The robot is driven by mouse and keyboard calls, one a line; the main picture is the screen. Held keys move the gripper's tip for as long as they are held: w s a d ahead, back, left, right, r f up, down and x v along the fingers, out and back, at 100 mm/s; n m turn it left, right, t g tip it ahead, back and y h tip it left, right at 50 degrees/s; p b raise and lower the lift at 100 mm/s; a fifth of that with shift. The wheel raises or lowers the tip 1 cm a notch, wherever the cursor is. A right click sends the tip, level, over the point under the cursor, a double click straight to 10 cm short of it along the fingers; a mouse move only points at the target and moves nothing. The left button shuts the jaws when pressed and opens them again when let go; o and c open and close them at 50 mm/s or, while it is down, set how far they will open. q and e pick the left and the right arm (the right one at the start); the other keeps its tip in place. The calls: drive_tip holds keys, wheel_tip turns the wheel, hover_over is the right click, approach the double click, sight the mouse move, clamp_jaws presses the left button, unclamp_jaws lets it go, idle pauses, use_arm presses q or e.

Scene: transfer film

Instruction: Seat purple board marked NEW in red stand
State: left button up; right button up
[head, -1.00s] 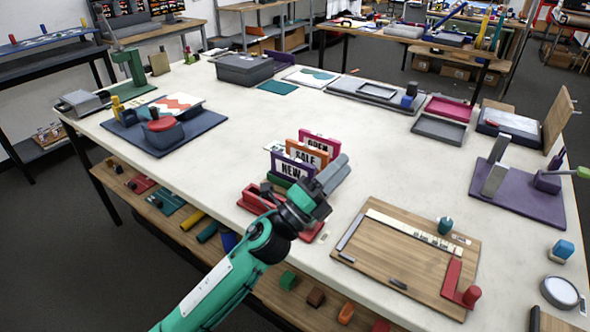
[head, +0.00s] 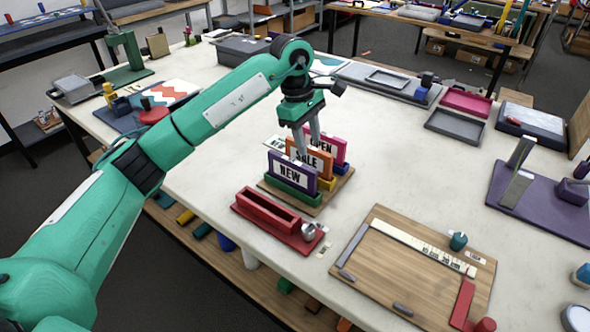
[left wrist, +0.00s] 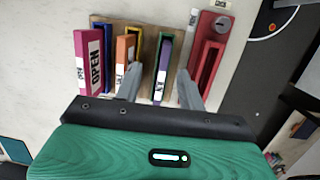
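The purple board marked NEW (head: 291,173) stands upright in a green slotted stand at the front of a wooden base (head: 318,205). It also shows edge-on in the left wrist view (left wrist: 162,68). The red stand (head: 268,216) lies in front of that base, its long slot empty and a silver knob at its right end; it is also in the left wrist view (left wrist: 201,62). My left gripper (head: 307,145) points down over the boards, open and empty. In the left wrist view its fingers (left wrist: 160,85) are spread to either side of the purple board. My right gripper is out of view.
An orange SALE board (head: 309,155) and a pink OPEN board (head: 327,147) stand close behind the purple one. A wooden board with a ruler (head: 410,270) lies to the right of the red stand. Clear white table lies beyond the boards.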

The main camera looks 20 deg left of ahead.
use_arm(q)
wheel_tip(320, 180, up, 2)
drive_tip(key=y, duration=0.2)
hover_over(292, 160)
drive_tip(key=f, duration=0.2)
drive_tip(key=f+p, duration=0.1)
drive_tip(key=f, duration=0.2)
drive_tip(key=f+p, duration=0.1)
drive_tip(key=f, duration=0.1)
drive_tip(key=shift+a+f, duration=0.25)
drive_tip(key=shift+f, duration=0.15)
drive_tip(key=shift+d+f+p, duration=0.1)
drive_tip(key=shift+f+p, duration=0.25)
drive_tip(key=shift+f, duration=0.15)
wheel_tip(292, 160, down, 3)
drive_tip(key=shift+s+d+f+p, duration=0.1)
drive_tip(key=shift+d+p, duration=0.05)
drive_tip(key=shift+p, duration=0.6)
drive_tip(key=shift+f, duration=0.55)
clamp_jaws()
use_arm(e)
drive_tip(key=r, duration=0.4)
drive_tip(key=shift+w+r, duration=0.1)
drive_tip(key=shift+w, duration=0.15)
